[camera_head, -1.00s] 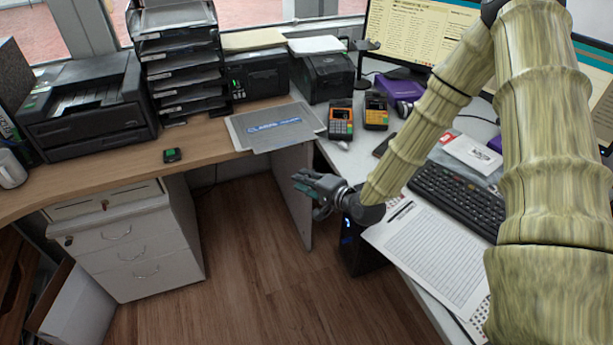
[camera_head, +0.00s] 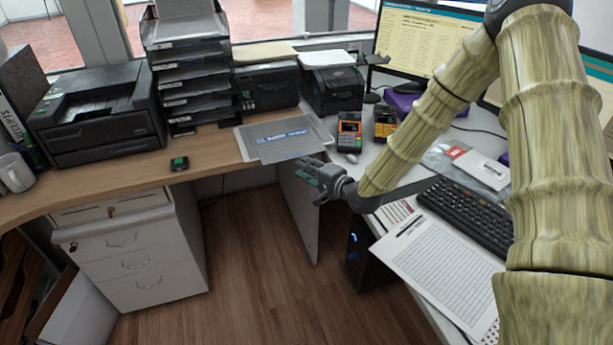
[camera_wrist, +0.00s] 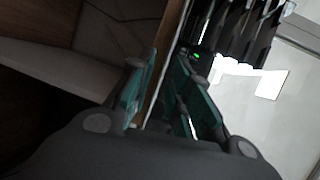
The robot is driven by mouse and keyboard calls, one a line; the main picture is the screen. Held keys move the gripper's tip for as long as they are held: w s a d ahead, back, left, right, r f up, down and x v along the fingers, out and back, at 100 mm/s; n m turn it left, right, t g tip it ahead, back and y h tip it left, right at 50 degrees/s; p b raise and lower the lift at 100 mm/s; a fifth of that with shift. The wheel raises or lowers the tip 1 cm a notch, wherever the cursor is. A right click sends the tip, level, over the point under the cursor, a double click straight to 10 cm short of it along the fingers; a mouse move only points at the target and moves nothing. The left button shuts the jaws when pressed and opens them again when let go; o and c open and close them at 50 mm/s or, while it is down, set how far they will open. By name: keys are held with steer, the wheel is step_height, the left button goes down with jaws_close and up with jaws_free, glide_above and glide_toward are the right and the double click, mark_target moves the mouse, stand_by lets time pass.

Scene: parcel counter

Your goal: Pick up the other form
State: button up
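A white printed form (camera_head: 441,268) with ruled lines lies on the right desk, in front of the keyboard. Its left corner reaches past the desk's front edge. Part of another printed sheet (camera_head: 396,212) shows behind it, partly covered by my arm. My gripper (camera_head: 312,178) hangs in the air near the inner corner of the two desks, left of both sheets. In the wrist view, the green-padded fingers (camera_wrist: 163,95) stand apart with nothing between them. No form is recognisable in the wrist view.
A grey folder (camera_head: 285,137) lies at the desk corner, beside two card terminals (camera_head: 349,132). The keyboard (camera_head: 467,215) and a bagged parcel (camera_head: 470,165) are on the right desk. A black computer (camera_head: 362,255) stands below. Floor between the desks is clear.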

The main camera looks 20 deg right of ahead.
mark_target(297, 156)
steer(key=shift+w+a+b, duration=0.15)
steer(key=shift+w+b, duration=0.05)
steer(key=shift+w, duration=1.25)
steer(key=shift+w+a+b, duration=0.1)
steer(key=shift+w+b, duration=0.05)
steer(key=shift+w, duration=1.3)
jaws_close()
